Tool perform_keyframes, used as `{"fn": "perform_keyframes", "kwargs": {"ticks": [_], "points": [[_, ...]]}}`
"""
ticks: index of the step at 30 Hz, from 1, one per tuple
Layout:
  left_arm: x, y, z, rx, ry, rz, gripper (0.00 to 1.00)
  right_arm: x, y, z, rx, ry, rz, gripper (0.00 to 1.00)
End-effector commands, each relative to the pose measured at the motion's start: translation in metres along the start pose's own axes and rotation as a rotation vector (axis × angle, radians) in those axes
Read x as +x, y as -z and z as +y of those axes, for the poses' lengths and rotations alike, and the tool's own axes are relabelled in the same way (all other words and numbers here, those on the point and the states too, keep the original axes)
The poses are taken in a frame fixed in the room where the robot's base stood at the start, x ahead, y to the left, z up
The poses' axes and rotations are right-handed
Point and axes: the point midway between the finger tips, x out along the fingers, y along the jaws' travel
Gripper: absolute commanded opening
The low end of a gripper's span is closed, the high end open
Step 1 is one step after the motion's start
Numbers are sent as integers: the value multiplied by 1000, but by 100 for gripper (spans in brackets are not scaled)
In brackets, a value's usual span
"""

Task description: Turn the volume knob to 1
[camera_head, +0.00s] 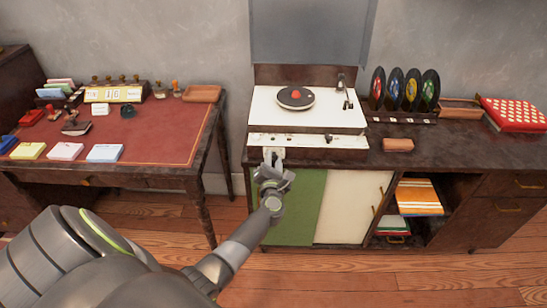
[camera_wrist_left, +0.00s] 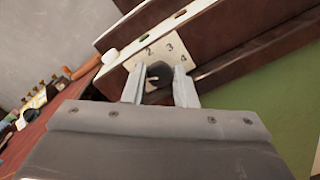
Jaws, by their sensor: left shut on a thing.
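The record player (camera_head: 310,120) stands on the dark cabinet, with its white top and a front control strip. In the left wrist view, the dark volume knob (camera_wrist_left: 159,76) sits on a pale dial plate (camera_wrist_left: 172,45) on which 2, 3 and 4 can be read. My left gripper (camera_wrist_left: 160,85) is shut on the knob, one finger on each side. The knob's pointer setting is too small to tell, and a 1 is not readable. In the head view my left gripper (camera_head: 272,158) is at the front left of the player and hides the knob. My right gripper is not in view.
A desk (camera_head: 165,135) with a red top, cards and stamps stands to the left. Records in a rack (camera_head: 405,115), a small brown box (camera_head: 398,144) and a red dotted case (camera_head: 515,113) are on the cabinet to the right. The green cabinet door (camera_head: 300,205) is below my gripper.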

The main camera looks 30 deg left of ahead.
Motion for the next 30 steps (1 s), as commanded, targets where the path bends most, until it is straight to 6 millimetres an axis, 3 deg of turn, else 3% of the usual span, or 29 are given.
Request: {"fn": "perform_keyframes", "kwargs": {"ticks": [12, 28, 29, 30], "points": [[-1, 1, -1, 187, 2, 3, 2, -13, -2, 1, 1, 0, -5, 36], [-1, 2, -1, 212, 2, 3, 2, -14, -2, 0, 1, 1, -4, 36], [-1, 2, -1, 212, 2, 3, 26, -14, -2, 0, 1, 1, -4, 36], [-1, 2, -1, 212, 2, 3, 32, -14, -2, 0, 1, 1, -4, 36]]}}
